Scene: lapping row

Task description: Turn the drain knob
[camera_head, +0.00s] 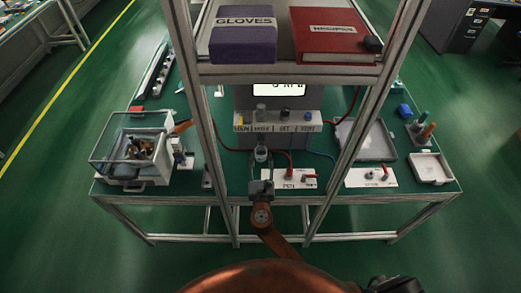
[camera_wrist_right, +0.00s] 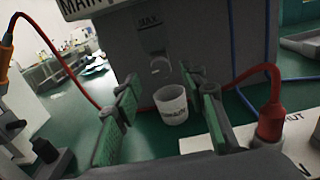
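No knob that I can read as labelled drain shows. In the right wrist view, a small grey round part (camera_wrist_right: 160,66) sits on the grey machine front below a "MAX" mark; I cannot tell if it is the drain knob. A white cup (camera_wrist_right: 171,104) with a printed label stands below it. My right gripper (camera_head: 261,184) is at the bench's front edge, in front of the cup. In the wrist view its green-padded fingers (camera_wrist_right: 163,116) are apart, with the cup visible beyond the gap and nothing held.
The machine's label strip (camera_head: 277,121) carries several knobs. A white socket panel (camera_head: 290,178) with red and blue cables is right of my gripper. A shelf with a gloves box (camera_head: 243,44) and red binder (camera_head: 330,48) overhangs; its slanted posts flank the arm. A caged tray (camera_head: 130,175) stands left.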

